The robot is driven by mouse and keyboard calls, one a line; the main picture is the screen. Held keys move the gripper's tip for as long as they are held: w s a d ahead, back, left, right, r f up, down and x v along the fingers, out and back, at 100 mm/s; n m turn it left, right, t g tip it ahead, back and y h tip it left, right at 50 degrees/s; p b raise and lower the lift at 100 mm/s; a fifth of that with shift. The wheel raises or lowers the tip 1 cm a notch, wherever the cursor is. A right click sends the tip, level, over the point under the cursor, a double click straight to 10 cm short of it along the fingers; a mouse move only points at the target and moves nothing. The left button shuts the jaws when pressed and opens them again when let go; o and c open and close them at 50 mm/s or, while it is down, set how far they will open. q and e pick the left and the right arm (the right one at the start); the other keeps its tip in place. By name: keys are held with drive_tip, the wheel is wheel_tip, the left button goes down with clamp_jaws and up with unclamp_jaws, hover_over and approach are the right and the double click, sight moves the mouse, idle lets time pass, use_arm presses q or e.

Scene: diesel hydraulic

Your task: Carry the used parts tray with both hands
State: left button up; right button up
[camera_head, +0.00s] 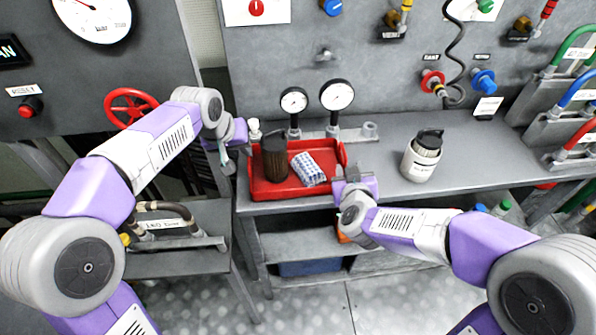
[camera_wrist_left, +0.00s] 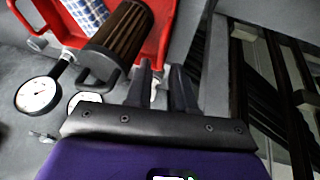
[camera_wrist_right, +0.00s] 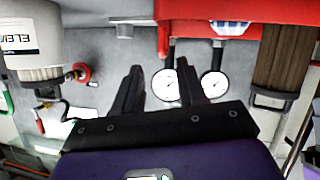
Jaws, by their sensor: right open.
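The red parts tray (camera_head: 285,189) sits on the grey bench near its front edge. It holds a brown ribbed filter (camera_head: 275,158) and a blue-and-white checked cloth (camera_head: 308,168). My left gripper (camera_head: 236,139) is at the tray's left end. In the left wrist view its fingers (camera_wrist_left: 160,66) have a narrow gap, with the tray's red edge (camera_wrist_left: 164,35) at the tips; whether they touch it is unclear. My right gripper (camera_head: 343,178) is at the tray's right end. In the right wrist view its fingers (camera_wrist_right: 163,68) are apart, with a red tray part (camera_wrist_right: 163,40) beyond the gap.
Two gauges (camera_head: 294,100) (camera_head: 337,95) stand behind the tray. A white canister (camera_head: 420,160) with a black top stands to its right on the bench. A red valve wheel (camera_head: 130,106) is at left. Bare bench (camera_head: 480,150) lies right of the canister.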

sight(346, 158)
use_arm(q)
drive_tip(key=shift+x, duration=3.95)
use_arm(e)
drive_tip(key=shift+x, duration=3.95)
drive_tip(key=shift+f, duration=0.1)
use_arm(q)
drive_tip(key=c, duration=0.4)
use_arm(e)
drive_tip(key=c, duration=0.4)
use_arm(q)
clamp_jaws()
use_arm(e)
clamp_jaws()
use_arm(q)
drive_tip(key=shift+w, duration=0.1)
